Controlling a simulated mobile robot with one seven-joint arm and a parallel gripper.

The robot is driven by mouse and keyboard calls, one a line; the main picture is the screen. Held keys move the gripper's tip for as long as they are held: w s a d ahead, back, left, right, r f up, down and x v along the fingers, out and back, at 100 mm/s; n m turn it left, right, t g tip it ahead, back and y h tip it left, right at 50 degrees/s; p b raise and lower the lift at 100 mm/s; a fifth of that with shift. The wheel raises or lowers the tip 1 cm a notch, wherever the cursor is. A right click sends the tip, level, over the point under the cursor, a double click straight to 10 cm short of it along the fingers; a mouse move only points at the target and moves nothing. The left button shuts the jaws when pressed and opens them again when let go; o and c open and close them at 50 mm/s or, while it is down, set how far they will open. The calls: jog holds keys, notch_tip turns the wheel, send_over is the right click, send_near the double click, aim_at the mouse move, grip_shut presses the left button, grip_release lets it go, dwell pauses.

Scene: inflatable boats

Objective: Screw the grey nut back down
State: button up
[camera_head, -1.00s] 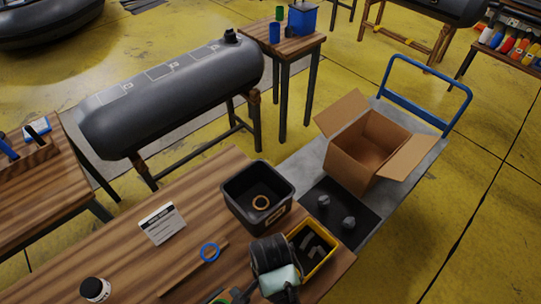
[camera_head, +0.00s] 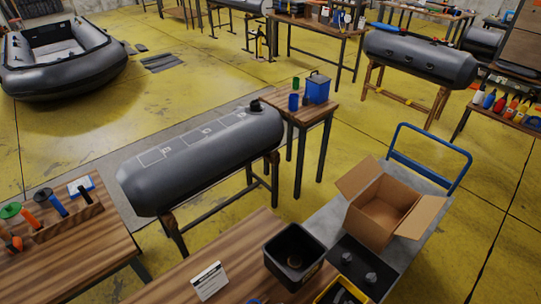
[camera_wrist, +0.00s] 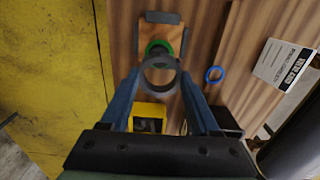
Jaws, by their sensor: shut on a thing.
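In the wrist view, my gripper (camera_wrist: 159,82) has its two blue fingers closed on a grey ring, the grey nut (camera_wrist: 147,80), held flat between the fingertips. Beyond it in that view, a green ring (camera_wrist: 153,46) sits on a wooden block (camera_wrist: 174,32) on the bench; the nut partly overlaps the ring, and I cannot tell the gap between them. In the head view my gripper is out of sight. That view shows a grey tube (camera_head: 205,155) on a stand, with a dark fitting (camera_head: 256,106) on its top at the right end.
A blue ring (camera_wrist: 214,75) and a white card (camera_wrist: 285,65) lie on the wooden bench (camera_head: 245,245). A black bin (camera_head: 272,252) and a yellow bin (camera_head: 340,292) stand at its right end. Beyond are an open cardboard box (camera_head: 385,205) and a blue trolley handle (camera_head: 430,134).

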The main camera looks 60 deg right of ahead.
jog(key=shift+d+f+b, duration=0.1)
jog(key=shift+f+b, duration=0.4)
jog(key=shift+f, duration=0.1)
notch_tip(320, 180, down, 3)
jog(key=b, duration=0.3)
jog(key=shift+f+b, duration=0.6)
jog(key=shift+f, duration=0.3)
jog(key=shift+f, duration=0.9)
dwell(2.7)
jog(key=shift+p, duration=0.35)
jog(key=shift+r+m+p, duration=0.15)
jog(key=shift+m+p, duration=0.35)
jog(key=shift+m, duration=0.5)
jog(key=m, duration=0.3)
jog(key=shift+m+p, duration=0.3)
jog(key=shift+p, duration=0.1)
